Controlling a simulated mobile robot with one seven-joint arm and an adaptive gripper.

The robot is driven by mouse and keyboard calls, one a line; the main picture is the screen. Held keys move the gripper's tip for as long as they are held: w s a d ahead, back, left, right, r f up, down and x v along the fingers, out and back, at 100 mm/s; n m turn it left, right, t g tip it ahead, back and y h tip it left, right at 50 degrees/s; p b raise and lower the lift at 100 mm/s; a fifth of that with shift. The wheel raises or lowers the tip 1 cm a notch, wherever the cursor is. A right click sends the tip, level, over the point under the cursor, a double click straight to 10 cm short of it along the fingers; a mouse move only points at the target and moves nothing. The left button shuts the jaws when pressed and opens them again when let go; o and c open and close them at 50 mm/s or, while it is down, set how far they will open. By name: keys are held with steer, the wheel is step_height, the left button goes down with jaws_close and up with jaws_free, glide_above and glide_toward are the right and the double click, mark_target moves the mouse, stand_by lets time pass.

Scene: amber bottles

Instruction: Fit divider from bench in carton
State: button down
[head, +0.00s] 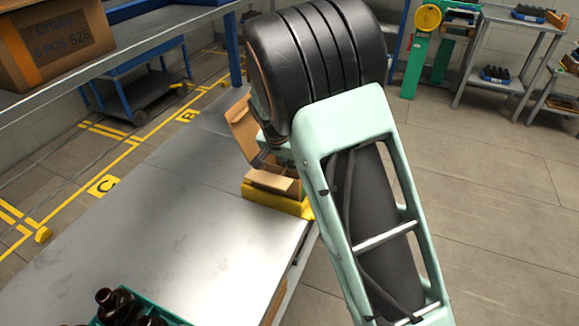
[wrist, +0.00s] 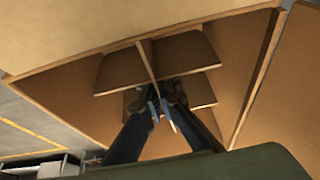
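The carton (head: 287,184) stands open at the far end of the metal bench, with a flap raised at its left. In the wrist view its brown inner wall (wrist: 215,130) surrounds the divider (wrist: 122,72), a cross of thin cardboard panels. The divider is inside the carton opening; I cannot tell whether it touches the floor. My gripper (wrist: 164,103) reaches in from below in that view, its dark fingers close together on either side of one divider panel. In the head view my arm hides the gripper and the divider.
A yellow holder (head: 280,203) sits around the carton's base. A green crate of dark bottles (head: 118,303) is at the near end of the bench (head: 170,200). The middle of the bench is clear. A closed box (head: 55,42) sits on a shelf at upper left.

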steer(key=c, duration=2.1)
jaws_free()
steer(key=v, duration=1.2)
steer(key=shift+r, duration=0.1)
steer(key=shift+w, duration=0.1)
